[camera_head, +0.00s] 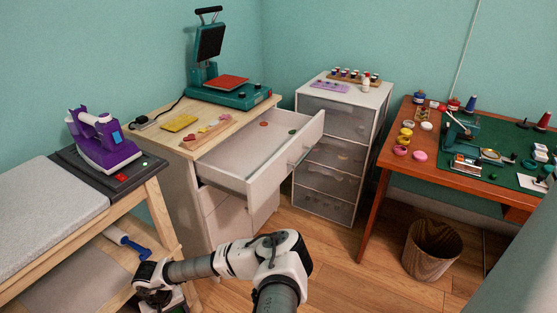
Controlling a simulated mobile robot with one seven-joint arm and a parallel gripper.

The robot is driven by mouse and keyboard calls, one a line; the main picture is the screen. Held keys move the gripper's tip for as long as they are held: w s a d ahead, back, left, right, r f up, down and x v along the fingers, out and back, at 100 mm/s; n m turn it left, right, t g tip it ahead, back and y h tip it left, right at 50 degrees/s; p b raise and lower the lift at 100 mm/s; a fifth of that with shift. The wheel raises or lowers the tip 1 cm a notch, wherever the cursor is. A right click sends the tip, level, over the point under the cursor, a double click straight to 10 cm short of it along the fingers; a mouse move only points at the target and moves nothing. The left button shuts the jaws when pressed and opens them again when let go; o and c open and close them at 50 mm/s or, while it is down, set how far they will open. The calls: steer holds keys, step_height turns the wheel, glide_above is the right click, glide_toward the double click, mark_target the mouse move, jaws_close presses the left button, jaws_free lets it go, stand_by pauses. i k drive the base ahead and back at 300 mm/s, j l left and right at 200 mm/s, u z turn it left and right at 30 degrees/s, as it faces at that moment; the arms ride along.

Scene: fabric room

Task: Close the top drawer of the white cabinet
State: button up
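The white cabinet (182,192) with a pale wooden top stands left of centre. Its top drawer (283,172) is pulled far out toward the right, with a small handle on its front panel. A few small round items lie inside it. The lower drawers appear shut, and the extended drawer partly covers them. My gripper (165,300) is at the bottom left, low beside the wooden bench and well apart from the drawer. Its fingers are cut off or hidden, so I cannot tell whether it is open.
A heat press (235,95) stands on the cabinet top. A drawer unit with translucent fronts (325,178) stands close behind the open drawer. An ironing bench (45,215) with a purple iron (105,140) is at left. A wicker basket (432,250) stands right; floor before the drawer is clear.

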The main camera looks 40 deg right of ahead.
mark_target(269, 154)
steer(key=i+z, duration=0.15)
steer(key=z, duration=0.35)
steer(key=i+z, duration=0.1)
steer(key=z, duration=0.35)
